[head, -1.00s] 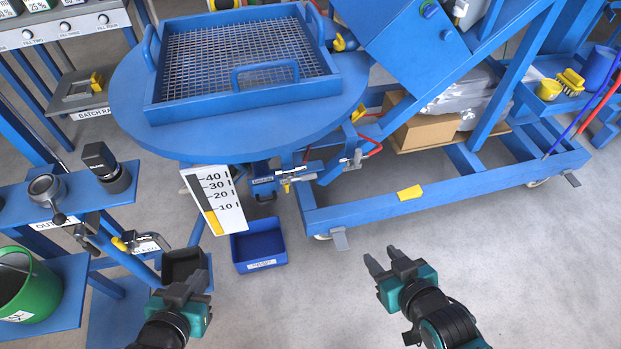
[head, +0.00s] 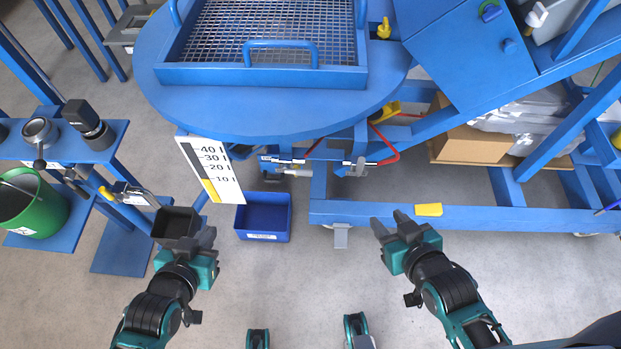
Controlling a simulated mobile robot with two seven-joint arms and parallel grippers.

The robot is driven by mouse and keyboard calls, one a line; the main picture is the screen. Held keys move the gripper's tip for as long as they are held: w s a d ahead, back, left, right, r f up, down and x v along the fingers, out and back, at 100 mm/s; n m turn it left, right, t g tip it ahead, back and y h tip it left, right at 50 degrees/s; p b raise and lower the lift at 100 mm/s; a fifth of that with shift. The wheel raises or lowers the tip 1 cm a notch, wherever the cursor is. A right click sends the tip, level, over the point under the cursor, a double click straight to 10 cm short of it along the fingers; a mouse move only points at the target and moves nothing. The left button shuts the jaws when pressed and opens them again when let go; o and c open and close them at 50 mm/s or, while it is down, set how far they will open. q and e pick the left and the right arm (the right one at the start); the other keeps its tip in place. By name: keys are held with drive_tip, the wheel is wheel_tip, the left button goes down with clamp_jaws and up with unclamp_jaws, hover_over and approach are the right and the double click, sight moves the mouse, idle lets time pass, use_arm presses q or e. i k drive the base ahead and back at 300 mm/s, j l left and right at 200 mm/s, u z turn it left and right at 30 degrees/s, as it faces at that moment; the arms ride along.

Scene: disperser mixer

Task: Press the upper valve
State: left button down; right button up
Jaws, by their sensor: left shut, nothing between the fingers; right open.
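Small metal valve fittings sit under the rim of the round blue platform: one fitting (head: 297,172) left of centre, and another (head: 358,168) beside a bent red handle (head: 390,150). Their labels are too small to read, so I cannot tell which is the upper valve. My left gripper (head: 207,236) is shut and empty, at the lower left, overlapping the edge of a small black bin in the picture. My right gripper (head: 388,222) is open and empty, in front of the blue frame's lower beam, below and right of the fittings. Both grippers appear apart from the fittings.
A blue bin (head: 263,236) stands on the floor between the grippers. A level scale (head: 212,175) hangs from the platform (head: 250,122). The blue beam (head: 470,217) crosses the right.

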sight(285, 167)
drive_tip(key=i+l+u, duration=0.1)
drive_tip(key=l+u, duration=0.25)
drive_tip(key=l, duration=0.3)
drive_tip(key=l+u, duration=0.3)
drive_tip(key=l, duration=0.35)
drive_tip(key=k+l+u, duration=0.1)
drive_tip(key=l+u, duration=0.25)
drive_tip(key=l, duration=0.35)
